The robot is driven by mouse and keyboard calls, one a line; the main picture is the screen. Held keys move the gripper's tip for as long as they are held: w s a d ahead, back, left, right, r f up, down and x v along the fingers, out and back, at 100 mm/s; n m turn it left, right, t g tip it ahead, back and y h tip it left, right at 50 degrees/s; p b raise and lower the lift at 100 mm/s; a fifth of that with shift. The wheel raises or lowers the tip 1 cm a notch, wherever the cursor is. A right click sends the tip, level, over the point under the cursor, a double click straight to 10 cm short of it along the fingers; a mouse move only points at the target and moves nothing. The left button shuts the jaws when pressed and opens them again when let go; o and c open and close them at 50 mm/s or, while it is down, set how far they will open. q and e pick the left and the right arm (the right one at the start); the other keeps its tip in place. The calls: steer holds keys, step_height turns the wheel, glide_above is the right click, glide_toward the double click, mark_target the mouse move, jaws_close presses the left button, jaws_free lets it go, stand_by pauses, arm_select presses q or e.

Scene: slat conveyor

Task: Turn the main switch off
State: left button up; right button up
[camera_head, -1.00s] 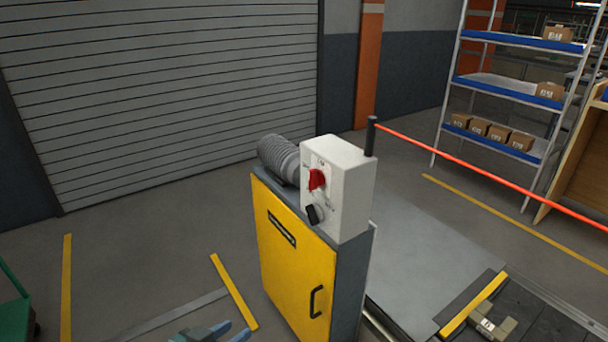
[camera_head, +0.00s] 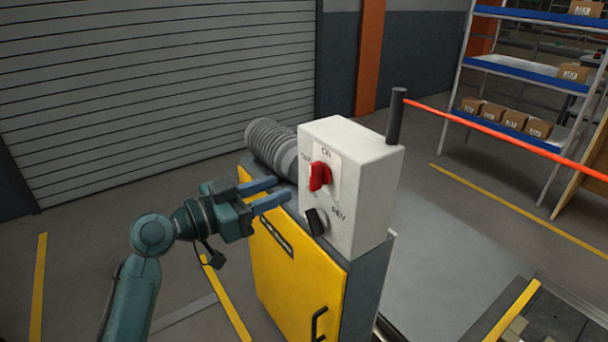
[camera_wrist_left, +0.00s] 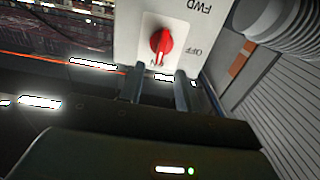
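The main switch is a red rotary knob (camera_head: 319,176) on the face of a white control box (camera_head: 362,190). Its handle stands upright, towards the ON label, with OFF to the left of it. The knob also shows in the left wrist view (camera_wrist_left: 161,41), where the labels are upside down. My left gripper (camera_head: 283,189) is just left of the knob, fingers pointing at the box face. Its two fingers (camera_wrist_left: 160,72) are apart, with nothing between them, and a gap separates them from the knob. My right gripper is out of view.
A black selector knob (camera_head: 316,221) sits below the red one. A dark post (camera_head: 396,115) with a red bar (camera_head: 480,123) rises behind the box. Shelves stand back right.

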mark_target(310, 176)
arm_select(q)
steer(key=x, duration=0.7)
steer(key=shift+w+d+p, duration=0.15)
steer(key=shift+w+p, duration=0.1)
steer(key=shift+p, duration=0.05)
steer(key=shift+c, duration=0.4)
jaws_close()
